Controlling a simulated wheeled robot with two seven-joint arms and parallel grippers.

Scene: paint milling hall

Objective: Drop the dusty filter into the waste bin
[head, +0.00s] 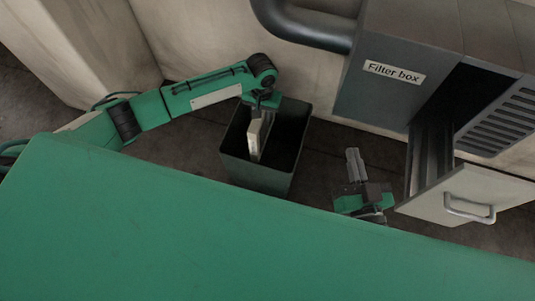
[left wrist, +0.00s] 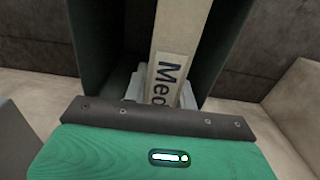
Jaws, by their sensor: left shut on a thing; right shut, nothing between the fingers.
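The filter (head: 256,137) is a pale, flat panel that hangs upright inside the mouth of the dark green waste bin (head: 262,178). My left gripper (head: 262,108) is shut on its upper end, over the bin's opening. In the left wrist view the filter (left wrist: 182,35) points away between the bin's dark walls (left wrist: 97,35), with a partly hidden label reading "Mec". Dust on it cannot be made out. The filter's lower end and the bin's floor are hidden. My right gripper (head: 353,163) is shut and empty, to the right of the bin.
A grey cabinet labelled "Filter box" (head: 394,73) stands at the right, its drawer (head: 462,196) pulled out near my right gripper. A dark pipe (head: 303,25) runs above the bin. A large green surface fills the foreground.

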